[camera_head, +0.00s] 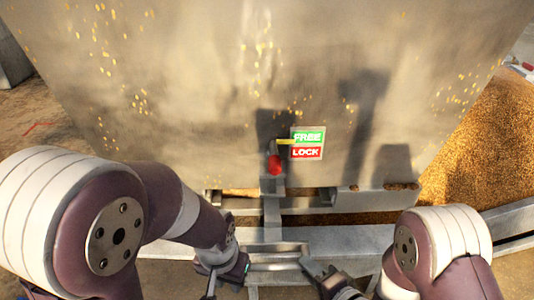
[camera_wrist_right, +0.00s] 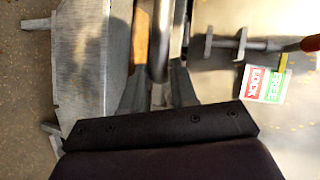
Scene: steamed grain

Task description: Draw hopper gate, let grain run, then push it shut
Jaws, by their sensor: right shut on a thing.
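The hopper (camera_head: 200,70) fills the upper head view. A green and red FREE/LOCK label (camera_head: 308,143) is on its face. A yellow pointer (camera_head: 285,142) points at the green FREE half, above a red knob (camera_head: 275,165). The gate's metal pull handle (camera_head: 278,247) sits low in front of the hopper. My right gripper (camera_head: 318,273) is shut on it at the right; the right wrist view shows the round bar (camera_wrist_right: 161,40) between the fingers. My left gripper (camera_head: 225,270) is near the handle's left end; its jaw opening and any contact are unclear.
A grain heap (camera_head: 495,130) lies at the right behind a metal frame rail (camera_head: 510,216). Grains cling to the hopper face. An orange-brown strip (camera_wrist_right: 140,40) shows beside the bar in the right wrist view. Bare floor (camera_head: 50,110) lies at the left.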

